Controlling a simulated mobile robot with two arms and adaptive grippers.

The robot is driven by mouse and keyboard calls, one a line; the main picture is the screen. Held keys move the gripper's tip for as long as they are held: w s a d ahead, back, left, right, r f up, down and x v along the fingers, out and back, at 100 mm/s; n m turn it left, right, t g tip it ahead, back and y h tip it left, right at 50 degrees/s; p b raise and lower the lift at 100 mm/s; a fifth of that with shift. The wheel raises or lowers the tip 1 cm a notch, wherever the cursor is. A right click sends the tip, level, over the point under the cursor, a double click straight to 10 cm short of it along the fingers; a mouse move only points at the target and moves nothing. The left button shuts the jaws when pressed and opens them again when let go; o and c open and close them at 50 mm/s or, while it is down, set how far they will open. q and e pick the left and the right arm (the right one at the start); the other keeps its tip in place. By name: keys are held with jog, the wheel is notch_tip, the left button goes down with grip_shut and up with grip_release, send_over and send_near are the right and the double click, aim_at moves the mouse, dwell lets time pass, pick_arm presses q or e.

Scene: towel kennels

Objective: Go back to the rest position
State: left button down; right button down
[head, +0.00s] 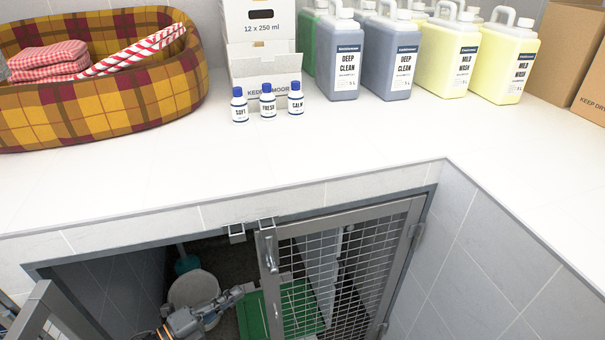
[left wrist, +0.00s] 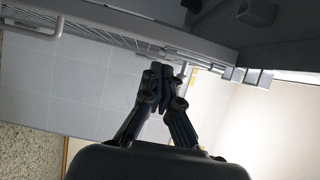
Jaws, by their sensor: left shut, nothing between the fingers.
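My left gripper (head: 233,295) is low in the head view, in front of the kennel opening and left of the mesh door's latch edge. In the left wrist view its fingertips (left wrist: 158,78) are together with nothing between them. The kennel's mesh door (head: 345,265) has a grey metal frame and a latch (head: 270,250) at its upper left corner. The gripper looks apart from the door, though the exact gap is hard to tell. My right gripper is not in view.
A white counter (head: 330,150) spans above the kennel. On it stand a plaid basket (head: 100,110) with folded towels, small bottles (head: 268,103), grey and yellow jugs (head: 391,60) and cardboard boxes (head: 565,50). A green mat (head: 252,315) and a pale round object (head: 192,290) lie beyond the opening.

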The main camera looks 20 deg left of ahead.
pick_arm(q)
jog(key=s+a+f+n+g+y+p, duration=0.1)
jog(key=a+f+n+y, duration=0.2)
jog(key=f, duration=0.4)
jog(key=s+a+f+n+y, duration=0.1)
jog(key=f+n+y, duration=0.2)
jog(key=f+n, duration=0.35)
jog(key=s+d+f+n+g+y+p, duration=0.1)
jog(key=s+f+n+g, duration=0.2)
jog(key=s+f, duration=0.35)
jog(key=s+f+n+g+y+p, duration=0.1)
jog(key=s+f+n+g+y, duration=0.15)
jog(key=f, duration=0.75)
jog(key=s+d+f+n+g, duration=0.2)
jog(key=s+f, duration=0.2)
jog(key=s, duration=0.3)
jog(key=s+d+f+n+g, duration=0.2)
jog(key=s+d+f+g, duration=0.1)
jog(key=s, duration=0.5)
jog(key=s+d+f+n+g+p, duration=0.1)
jog(key=s+d+f+n+g, duration=0.1)
jog(key=s+f, duration=0.3)
jog(key=s+d+g, duration=0.1)
jog(key=s, duration=0.2)
jog(key=shift+d+n, duration=0.15)
jog(key=shift+n, duration=0.15)
